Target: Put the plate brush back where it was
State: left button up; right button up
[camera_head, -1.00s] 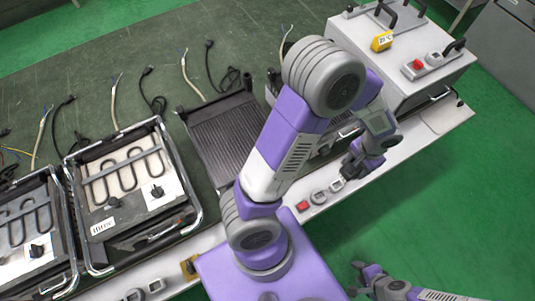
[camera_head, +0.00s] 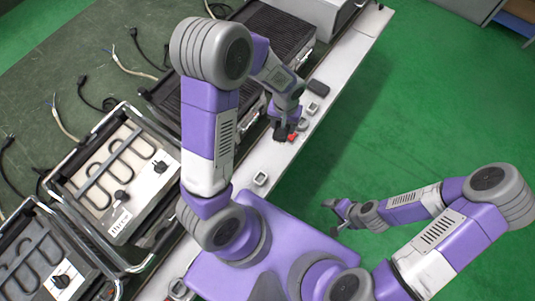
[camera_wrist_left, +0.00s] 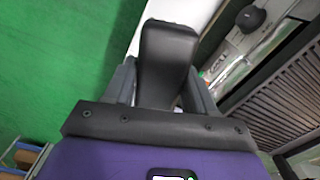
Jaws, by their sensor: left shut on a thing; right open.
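My left gripper (camera_head: 287,124) is over the white front strip of the worktable, beside a black ribbed grill plate. In the left wrist view it is shut on a black block-shaped object (camera_wrist_left: 168,52), apparently the plate brush, which sticks out beyond the fingers. In the head view only a small dark part of this brush (camera_head: 281,133) shows below the fingers; its bristles cannot be made out. My right gripper (camera_head: 336,213) is open and empty over the green floor, away from the table.
Grill plates (camera_head: 275,28) and framed units with heating coils (camera_head: 118,172) stand along the dark green table. Small switches, one red (camera_head: 292,137), sit on the white strip (camera_head: 345,62). Loose cables (camera_head: 95,95) lie behind. The green floor (camera_head: 420,110) at right is clear.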

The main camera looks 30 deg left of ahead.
pick_arm(q)
jog(key=a+f+n+b, duration=0.1)
jog(key=f+n+b, duration=0.1)
jog(key=f, duration=0.4)
jog(key=s+a+f+n+b, duration=0.1)
jog(key=f+b, duration=0.3)
jog(key=f, duration=0.2)
jog(key=s+a+f+n+b, duration=0.1)
jog(key=f+n+b, duration=0.1)
jog(key=f, duration=0.4)
jog(key=shift+s+a+f+n+b, duration=0.3)
jog(key=shift+a+b, duration=0.1)
jog(key=shift+b, duration=0.2)
jog(key=shift+w+f+b, duration=0.1)
jog(key=shift+f+b, duration=0.65)
jog(key=shift+f, duration=1.3)
jog(key=shift+f, duration=0.15)
jog(key=o, duration=0.8)
jog(key=shift+f, duration=0.1)
jog(key=o, duration=0.4)
